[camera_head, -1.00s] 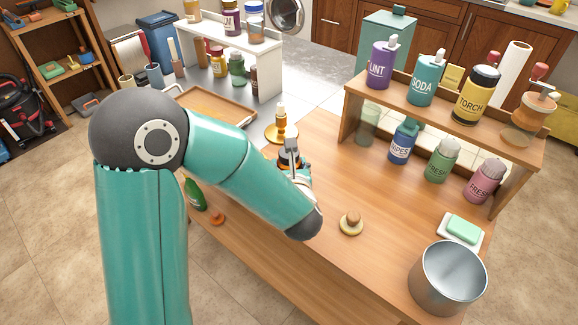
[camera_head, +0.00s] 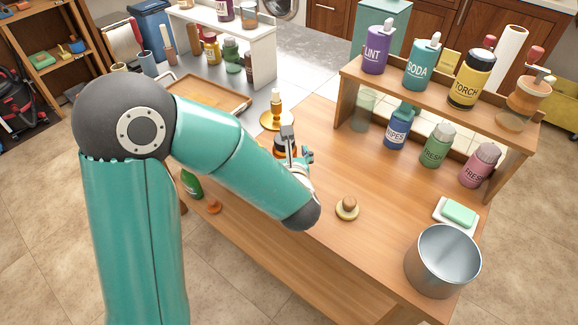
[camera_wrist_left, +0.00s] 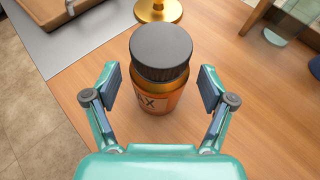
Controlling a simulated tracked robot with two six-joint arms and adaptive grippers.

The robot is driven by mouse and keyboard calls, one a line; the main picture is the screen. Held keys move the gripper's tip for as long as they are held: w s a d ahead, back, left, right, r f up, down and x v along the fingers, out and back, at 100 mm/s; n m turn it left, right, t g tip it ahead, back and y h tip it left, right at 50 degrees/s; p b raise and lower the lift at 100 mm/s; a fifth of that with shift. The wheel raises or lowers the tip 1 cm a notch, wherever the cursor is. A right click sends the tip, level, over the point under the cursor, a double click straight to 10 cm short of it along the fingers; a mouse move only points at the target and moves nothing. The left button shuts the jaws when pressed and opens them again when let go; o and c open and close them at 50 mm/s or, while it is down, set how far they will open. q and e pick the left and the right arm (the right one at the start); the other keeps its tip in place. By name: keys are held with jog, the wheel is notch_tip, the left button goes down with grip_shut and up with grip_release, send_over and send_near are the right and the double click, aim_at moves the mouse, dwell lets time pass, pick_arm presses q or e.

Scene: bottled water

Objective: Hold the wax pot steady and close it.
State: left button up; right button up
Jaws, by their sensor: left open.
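The wax pot (camera_wrist_left: 160,98) is an orange-brown jar standing upright on the wooden table, its label partly readable as "AX". A dark grey ribbed cap (camera_wrist_left: 160,48) sits on top of it; I cannot tell whether it is tightened. My left gripper (camera_wrist_left: 160,78) is open, with one finger on each side of the pot and a visible gap on both sides. In the head view, my left gripper (camera_head: 293,152) and forearm hide most of the pot. My right gripper is not in view.
A brass candlestick (camera_head: 273,118) stands just behind the pot. A knobbed round piece (camera_head: 347,208) lies to the right. A steel pot (camera_head: 442,262), soap dish (camera_head: 441,219) and bottle shelf (camera_head: 520,150) stand further right.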

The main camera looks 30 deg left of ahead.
pick_arm(q)
jog(key=v, duration=1)
jog(key=shift+s+d+b, duration=0.2)
jog(key=shift+b, duration=0.1)
jog(key=shift+r, duration=0.15)
